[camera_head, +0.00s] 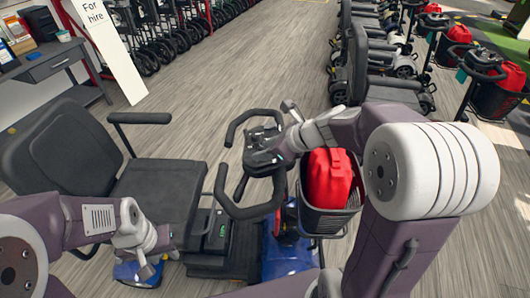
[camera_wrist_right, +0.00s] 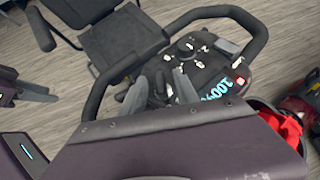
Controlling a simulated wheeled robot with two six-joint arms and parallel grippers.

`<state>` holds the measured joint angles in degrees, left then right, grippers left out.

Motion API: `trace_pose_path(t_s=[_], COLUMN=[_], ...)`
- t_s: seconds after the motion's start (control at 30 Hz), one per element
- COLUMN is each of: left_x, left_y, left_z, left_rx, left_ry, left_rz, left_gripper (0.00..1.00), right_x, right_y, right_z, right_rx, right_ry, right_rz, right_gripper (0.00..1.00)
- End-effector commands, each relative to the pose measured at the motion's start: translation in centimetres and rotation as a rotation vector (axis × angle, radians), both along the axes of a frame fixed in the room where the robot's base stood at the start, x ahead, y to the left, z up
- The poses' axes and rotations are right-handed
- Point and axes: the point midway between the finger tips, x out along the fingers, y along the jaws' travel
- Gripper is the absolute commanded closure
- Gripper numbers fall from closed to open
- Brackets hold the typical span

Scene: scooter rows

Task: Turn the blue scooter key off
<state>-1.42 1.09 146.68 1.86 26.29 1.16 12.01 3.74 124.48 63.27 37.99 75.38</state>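The blue scooter (camera_head: 290,255) stands in front of me, with a black looped handlebar (camera_head: 232,190) and a control console (camera_head: 262,150). In the right wrist view the console (camera_wrist_right: 205,65) shows a round dial, a red lit button and glowing cyan characters. I cannot make out the key for certain; the fingers cover part of the console. My right gripper (camera_head: 283,160) is at the console's right side; in its wrist view the fingers (camera_wrist_right: 162,90) look apart, over the console's near left part. My left gripper (camera_head: 146,268) hangs by the black seat (camera_head: 165,185), far from the console; its opening is unclear.
A black basket (camera_head: 325,222) with a red bag (camera_head: 328,178) is on the scooter's front, close to my right arm. More scooters (camera_head: 375,75) line the right, and wheelchairs (camera_head: 165,35) the back. A desk (camera_head: 50,62) and a sign (camera_head: 105,50) stand left. The central aisle is clear.

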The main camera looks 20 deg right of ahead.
Motion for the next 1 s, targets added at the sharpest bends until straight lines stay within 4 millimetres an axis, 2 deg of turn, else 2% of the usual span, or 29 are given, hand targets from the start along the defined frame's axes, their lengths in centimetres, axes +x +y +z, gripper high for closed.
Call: trace_pose_path(t_s=[0.2, 0.23, 0.3, 0.37, 0.73, 1.0], left_x=[0.0, 0.0, 0.0, 0.0, 0.0, 0.0], left_y=[0.0, 0.0, 0.0, 0.0, 0.0, 0.0], left_z=[0.0, 0.0, 0.0, 0.0, 0.7, 3.4], left_rx=[0.0, 0.0, 0.0, 0.0, 0.0, 0.0], left_ry=[0.0, 0.0, 0.0, 0.0, 0.0, 0.0], left_rz=[0.0, 0.0, 0.0, 0.0, 0.0, 0.0], left_gripper=[0.64, 0.64, 0.64, 0.64, 0.64, 0.64], right_x=[0.1, 0.1, 0.1, 0.1, 0.1, 0.2], right_y=[0.0, 0.0, 0.0, 0.0, -0.1, -0.1], right_z=[0.0, 0.0, 0.0, 0.0, 0.1, 0.5], right_rx=[0.0, 0.0, 0.0, 0.0, 0.003, 0.011], right_ry=[-0.001, -0.001, -0.001, -0.001, 0.007, 0.035], right_rz=[-0.001, -0.001, -0.001, -0.001, 0.032, 0.199], right_gripper=[0.64, 0.66, 0.86, 1.0, 1.0, 1.0])
